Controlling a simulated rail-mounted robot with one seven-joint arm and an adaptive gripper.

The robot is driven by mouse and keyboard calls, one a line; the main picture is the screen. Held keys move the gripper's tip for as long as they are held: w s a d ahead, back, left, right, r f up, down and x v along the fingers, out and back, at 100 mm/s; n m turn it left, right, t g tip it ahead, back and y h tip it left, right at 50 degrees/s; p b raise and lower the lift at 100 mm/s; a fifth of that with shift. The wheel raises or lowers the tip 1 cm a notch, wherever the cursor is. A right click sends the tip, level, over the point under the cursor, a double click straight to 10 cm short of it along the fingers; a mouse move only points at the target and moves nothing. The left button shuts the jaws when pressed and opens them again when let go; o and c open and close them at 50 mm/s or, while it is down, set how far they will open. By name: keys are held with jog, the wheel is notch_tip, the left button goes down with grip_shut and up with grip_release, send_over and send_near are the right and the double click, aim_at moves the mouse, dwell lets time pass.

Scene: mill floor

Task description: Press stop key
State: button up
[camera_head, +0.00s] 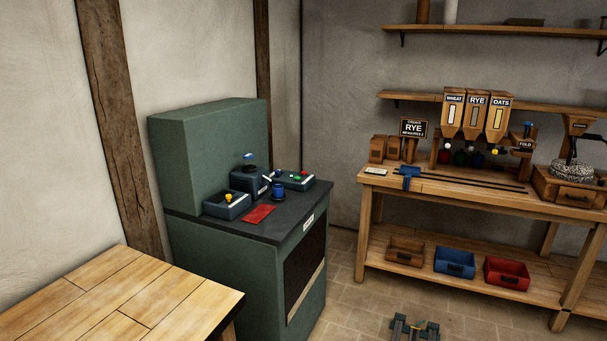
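A green machine cabinet (209,156) with a dark top (225,226) stands left of centre. Several small control units sit on this top. A right-hand control box (293,181) carries small green and red buttons and a blue knob. A left-hand box (226,205) carries a yellow knob. A taller dark unit between them has a blue-topped part (248,157). No label reading stop can be read, so I cannot tell which control is the stop key. My gripper is not identifiable in this view.
A red flat piece (259,214) and a blue round object (278,192) lie on the cabinet top. A wooden table (120,295) fills the lower left. A workbench (470,195) with hoppers stands right, bins on its lower shelf. A metal fixture (415,328) shows at the bottom edge.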

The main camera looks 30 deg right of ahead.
grip_shut()
dwell(1.1)
